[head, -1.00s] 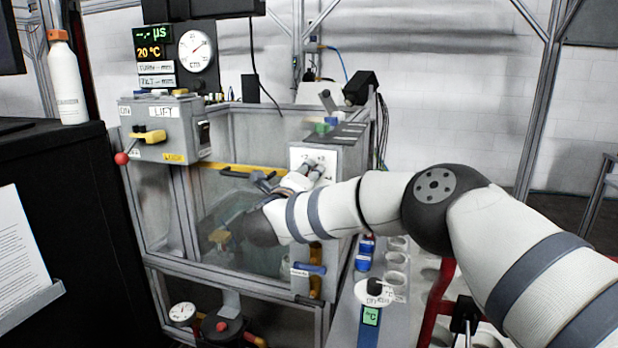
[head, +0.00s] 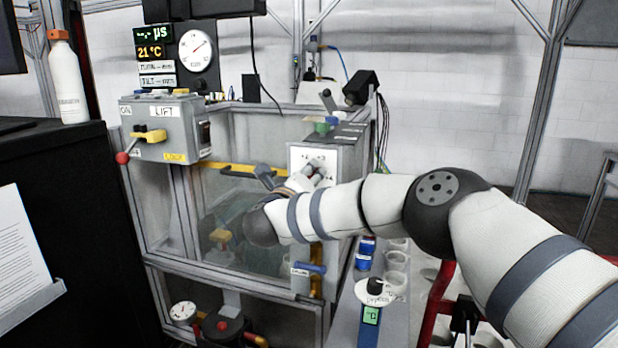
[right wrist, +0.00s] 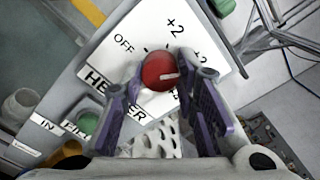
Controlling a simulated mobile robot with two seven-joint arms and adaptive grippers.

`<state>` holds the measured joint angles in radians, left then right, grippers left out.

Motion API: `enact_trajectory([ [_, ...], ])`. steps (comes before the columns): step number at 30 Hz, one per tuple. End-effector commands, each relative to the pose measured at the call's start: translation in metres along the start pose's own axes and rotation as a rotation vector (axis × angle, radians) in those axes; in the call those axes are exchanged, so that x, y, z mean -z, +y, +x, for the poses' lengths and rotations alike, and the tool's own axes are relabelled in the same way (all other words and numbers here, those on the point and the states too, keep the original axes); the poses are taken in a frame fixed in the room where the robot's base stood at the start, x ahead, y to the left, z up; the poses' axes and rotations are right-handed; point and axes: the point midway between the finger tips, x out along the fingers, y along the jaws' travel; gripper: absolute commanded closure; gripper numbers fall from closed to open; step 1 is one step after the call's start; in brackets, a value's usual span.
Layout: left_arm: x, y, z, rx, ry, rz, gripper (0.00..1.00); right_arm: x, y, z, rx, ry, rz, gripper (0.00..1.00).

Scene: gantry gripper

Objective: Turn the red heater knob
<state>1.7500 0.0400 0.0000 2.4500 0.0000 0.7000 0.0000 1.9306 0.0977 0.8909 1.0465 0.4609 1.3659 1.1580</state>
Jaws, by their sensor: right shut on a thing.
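The red heater knob (right wrist: 159,70) shows in the right wrist view on a white plate (right wrist: 218,32) marked HEATER, OFF and +2. Its short white line points to the right in that view. My right gripper (right wrist: 158,82) is shut on the knob, with one purple finger on each side of it. My left gripper is not in view.
A glass-walled tank (head: 180,215) stands below the panel. A grey LIFT box (head: 165,128) with a yellow lever is at the left. A display (head: 150,52) reads 21 °C beside a round dial (head: 195,50). A green button (right wrist: 88,122) lies near the knob.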

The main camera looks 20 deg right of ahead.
Motion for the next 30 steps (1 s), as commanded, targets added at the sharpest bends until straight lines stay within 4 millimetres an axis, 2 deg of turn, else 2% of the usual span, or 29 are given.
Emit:
enact_trajectory([
  [1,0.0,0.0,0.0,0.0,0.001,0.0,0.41,-0.001,-0.001,0.0,0.001,-0.002,0.001,1.0],
  [2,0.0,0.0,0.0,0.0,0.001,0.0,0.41,-0.001,-0.001,0.0,0.001,-0.002,0.0,0.68],
  [4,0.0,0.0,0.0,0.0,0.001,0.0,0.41,-0.001,-0.001,0.0,0.001,-0.001,0.0,0.52],
  [14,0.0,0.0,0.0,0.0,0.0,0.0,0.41,-0.001,0.0,-0.003,-0.002,-0.002,-0.001,0.52],
  [17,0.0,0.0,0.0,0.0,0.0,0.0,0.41,-0.002,0.0,-0.019,-0.003,-0.004,-0.001,0.52],
  [24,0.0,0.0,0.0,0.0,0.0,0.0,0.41,-0.002,0.0,-0.084,-0.002,-0.004,-0.001,0.52],
  [27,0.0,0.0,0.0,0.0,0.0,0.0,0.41,-0.001,0.0,-0.104,-0.002,-0.003,-0.001,0.52],
  [30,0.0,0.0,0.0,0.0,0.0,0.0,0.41,-0.001,0.0,-0.116,-0.001,-0.002,0.0,0.52],
])
